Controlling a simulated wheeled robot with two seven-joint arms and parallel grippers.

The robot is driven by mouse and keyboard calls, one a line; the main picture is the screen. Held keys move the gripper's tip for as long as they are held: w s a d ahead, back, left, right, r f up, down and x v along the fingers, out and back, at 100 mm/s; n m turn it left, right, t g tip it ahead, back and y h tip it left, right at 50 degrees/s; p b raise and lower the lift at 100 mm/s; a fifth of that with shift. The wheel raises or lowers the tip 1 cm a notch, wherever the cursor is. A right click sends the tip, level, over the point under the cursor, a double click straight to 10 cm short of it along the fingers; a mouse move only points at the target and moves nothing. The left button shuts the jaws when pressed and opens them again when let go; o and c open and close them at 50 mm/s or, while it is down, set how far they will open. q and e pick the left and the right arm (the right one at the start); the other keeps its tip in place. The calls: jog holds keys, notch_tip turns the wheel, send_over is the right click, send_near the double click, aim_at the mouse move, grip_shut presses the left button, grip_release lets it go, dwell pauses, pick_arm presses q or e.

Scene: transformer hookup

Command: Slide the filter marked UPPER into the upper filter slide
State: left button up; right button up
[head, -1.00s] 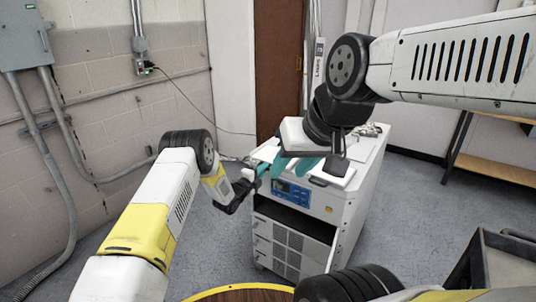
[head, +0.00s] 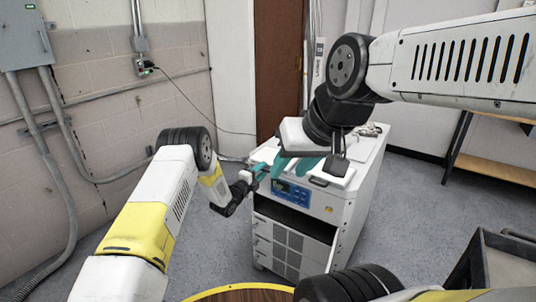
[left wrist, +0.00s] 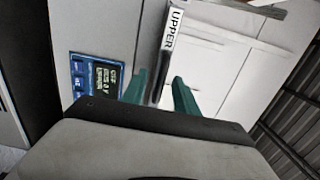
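The filter marked UPPER (left wrist: 172,30) shows in the left wrist view as a narrow edge, with a white label above a black strip. The strip runs down between the two green fingers of my left gripper (left wrist: 160,85), with a gap visible on each side. In the head view my left gripper (head: 259,172) is at the front left top corner of the white cabinet (head: 347,211). My right gripper (head: 294,166) is above the cabinet top with its teal fingers apart and nothing visible between them. The upper filter slide cannot be made out.
A blue display panel (head: 291,192) is on the cabinet front, above a dark opening (head: 283,215) and grey vents. A white block with a dark handle (head: 335,171) sits on the cabinet top. A wooden bench (head: 497,170) stands at right. The floor left of the cabinet is clear.

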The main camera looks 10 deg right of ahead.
pick_arm(q)
jog(key=shift+o, duration=0.4)
jog(key=v, duration=0.7)
dwell(0.5)
